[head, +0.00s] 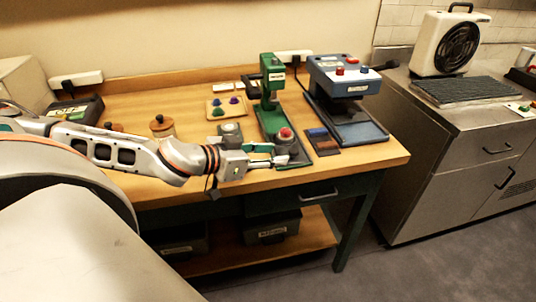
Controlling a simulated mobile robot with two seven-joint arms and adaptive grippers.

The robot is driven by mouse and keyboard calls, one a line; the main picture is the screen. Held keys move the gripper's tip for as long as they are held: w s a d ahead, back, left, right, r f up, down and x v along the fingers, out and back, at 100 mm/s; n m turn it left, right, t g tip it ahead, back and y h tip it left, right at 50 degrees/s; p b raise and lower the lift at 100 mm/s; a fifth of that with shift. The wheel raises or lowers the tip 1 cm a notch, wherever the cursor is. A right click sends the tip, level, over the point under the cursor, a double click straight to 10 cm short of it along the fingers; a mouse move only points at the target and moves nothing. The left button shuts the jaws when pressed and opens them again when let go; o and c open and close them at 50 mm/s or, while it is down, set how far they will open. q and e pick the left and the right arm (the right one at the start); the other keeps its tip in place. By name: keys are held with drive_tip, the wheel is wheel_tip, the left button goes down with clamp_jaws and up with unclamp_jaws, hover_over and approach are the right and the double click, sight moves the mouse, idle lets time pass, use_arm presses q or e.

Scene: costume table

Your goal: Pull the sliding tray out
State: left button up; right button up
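A green press (269,80) stands on the wooden table. At its front is a round grey die with a red top (285,134), and another grey round piece (230,129) is to its left. A blue press (345,76) stands to the right, with a flat blue tray-like base (362,132) at its front. I cannot tell for sure which part is the sliding tray. My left gripper (279,156) is at the front of the green press, just below the red-topped die. Its fingertips are small and partly merge with the grey parts. My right gripper is not in view.
A dark flat piece with blue and brown blocks (321,137) lies between the presses. A drawer handle (320,195) is on the table's front. A metal cabinet (450,150) stands right.

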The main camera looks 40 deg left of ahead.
use_arm(q)
drive_tip(key=shift+s+a+r, duration=0.1)
drive_tip(key=shift+s+r, duration=0.2)
drive_tip(key=shift+s, duration=0.3)
idle(0.3)
